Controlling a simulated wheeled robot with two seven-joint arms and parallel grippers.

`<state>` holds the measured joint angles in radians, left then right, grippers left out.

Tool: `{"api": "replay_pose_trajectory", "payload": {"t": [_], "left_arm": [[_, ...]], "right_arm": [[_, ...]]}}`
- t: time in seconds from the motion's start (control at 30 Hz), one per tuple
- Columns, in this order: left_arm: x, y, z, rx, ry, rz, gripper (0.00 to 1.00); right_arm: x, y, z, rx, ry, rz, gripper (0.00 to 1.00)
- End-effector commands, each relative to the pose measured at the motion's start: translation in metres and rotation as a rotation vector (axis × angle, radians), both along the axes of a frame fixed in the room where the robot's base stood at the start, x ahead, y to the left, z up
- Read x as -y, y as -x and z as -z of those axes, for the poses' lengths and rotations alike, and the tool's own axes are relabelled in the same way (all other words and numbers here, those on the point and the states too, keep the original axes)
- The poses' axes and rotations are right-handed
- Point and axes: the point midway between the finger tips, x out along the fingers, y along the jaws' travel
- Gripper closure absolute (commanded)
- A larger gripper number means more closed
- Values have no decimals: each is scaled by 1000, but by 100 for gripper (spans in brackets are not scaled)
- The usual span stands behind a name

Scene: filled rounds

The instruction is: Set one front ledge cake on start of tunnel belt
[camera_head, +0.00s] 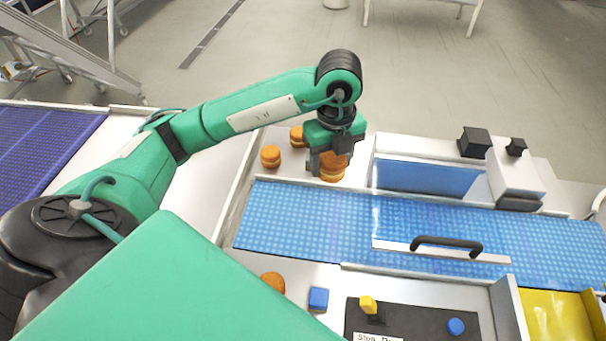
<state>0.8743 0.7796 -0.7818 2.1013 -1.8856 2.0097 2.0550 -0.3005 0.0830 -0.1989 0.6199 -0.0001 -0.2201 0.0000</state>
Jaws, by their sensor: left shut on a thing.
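My left gripper (332,152) is shut on an orange-brown round cake (334,171) at the ledge (354,179) along the far side of the blue belt (310,222). The jaws hide part of this cake; I cannot tell whether it touches the ledge or another cake below it. Two more cakes stand on that ledge to the left, one nearer (270,157) and one farther back (296,136). Another brown cake (272,282) lies on the near side of the belt, partly hidden by my arm. My right gripper is not in view.
A clear-sided tunnel frame with a black handle (447,242) spans the belt to the right. A white unit with black boxes (515,177) stands behind it. In front are a blue block (318,299), a dark panel (400,318) and a yellow bin (553,314). The belt's left end is clear.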

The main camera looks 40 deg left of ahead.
Motion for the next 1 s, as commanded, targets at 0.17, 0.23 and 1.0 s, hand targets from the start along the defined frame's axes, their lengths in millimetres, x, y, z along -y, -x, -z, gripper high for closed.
{"api": "replay_pose_trajectory", "payload": {"t": [0.17,0.23,1.0], "left_arm": [[1,1,24,-7,2,-4,54],[1,1,36,-7,2,-3,54],[0,1,165,-4,-1,-2,54]], "right_arm": [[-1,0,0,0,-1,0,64],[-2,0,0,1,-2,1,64],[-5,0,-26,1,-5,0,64]]}}
